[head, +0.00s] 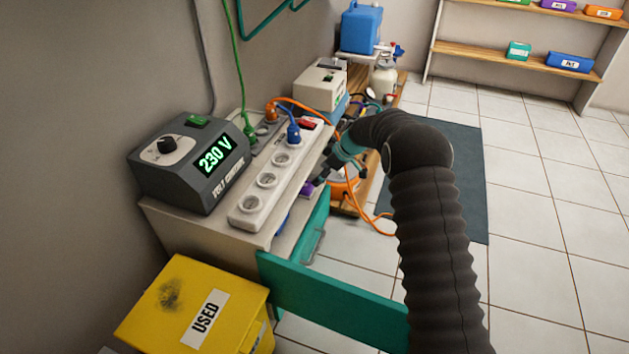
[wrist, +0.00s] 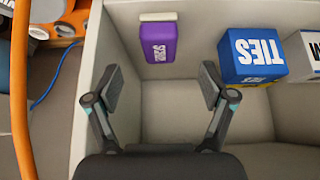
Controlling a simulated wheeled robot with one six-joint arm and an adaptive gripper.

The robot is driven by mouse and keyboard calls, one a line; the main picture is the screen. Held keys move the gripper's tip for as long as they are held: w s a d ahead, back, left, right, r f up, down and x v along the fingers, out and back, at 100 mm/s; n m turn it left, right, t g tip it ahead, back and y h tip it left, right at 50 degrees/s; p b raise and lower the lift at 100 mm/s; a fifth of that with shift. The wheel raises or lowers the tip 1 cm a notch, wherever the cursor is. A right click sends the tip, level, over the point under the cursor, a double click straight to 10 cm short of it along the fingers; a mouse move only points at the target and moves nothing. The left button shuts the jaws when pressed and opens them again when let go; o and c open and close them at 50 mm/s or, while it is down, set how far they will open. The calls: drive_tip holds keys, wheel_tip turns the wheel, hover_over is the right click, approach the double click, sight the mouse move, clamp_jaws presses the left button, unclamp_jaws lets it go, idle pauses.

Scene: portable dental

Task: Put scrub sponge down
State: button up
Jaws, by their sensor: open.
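The scrub sponge appears to be the purple block (wrist: 160,42) with a cream layer and white lettering, in the wrist view. It lies in a pale open drawer (wrist: 115,22) against the far wall. My gripper (wrist: 166,88) is open and empty over the drawer, its two fingers wide apart. The sponge is beyond the fingertips and apart from them. In the head view a bit of purple (head: 307,188) shows beside my gripper (head: 326,170), which is partly hidden by my arm.
A blue TIES box (wrist: 250,60) and a white box (wrist: 304,52) sit right of the sponge. An orange cable (wrist: 20,90) runs left of the drawer. The head view shows a power strip (head: 250,207), a voltage unit (head: 190,165) and a yellow USED bin (head: 180,300).

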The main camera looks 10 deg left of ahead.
drive_tip(key=shift+v, duration=0.8)
drive_tip(key=shift+d, duration=0.1)
drive_tip(key=s+d+r+m+t+h, duration=0.1)
drive_tip(key=s+d+r+m, duration=0.1)
drive_tip(key=s+d+r, duration=0.45)
drive_tip(key=s+d+r+m+h, duration=0.1)
drive_tip(key=s+d+r+m, duration=0.25)
drive_tip(key=r, duration=0.65)
drive_tip(key=s+d+r+m+t, duration=0.1)
drive_tip(key=s+d+r, duration=0.45)
drive_tip(key=r, duration=0.25)
drive_tip(key=s+d+r+m+t+h, duration=0.1)
drive_tip(key=s+d+r+m, duration=0.2)
drive_tip(key=s, duration=0.4)
drive_tip(key=s+d+r+m+h, duration=0.1)
drive_tip(key=s+d+r+m, duration=0.1)
drive_tip(key=s+d, duration=0.4)
drive_tip(key=s+d+f+m+t+h, duration=0.1)
drive_tip(key=s+d+m, duration=0.1)
drive_tip(key=s, duration=0.6)
drive_tip(key=s+d+f+m+h, duration=0.1)
drive_tip(key=s+d+f+m, duration=0.1)
drive_tip(key=s, duration=0.7)
drive_tip(key=shift+s+d+m+t, duration=0.3)
drive_tip(key=shift+d+m+t, duration=0.15)
drive_tip(key=shift+d, duration=0.55)
drive_tip(key=shift+r, duration=0.1)
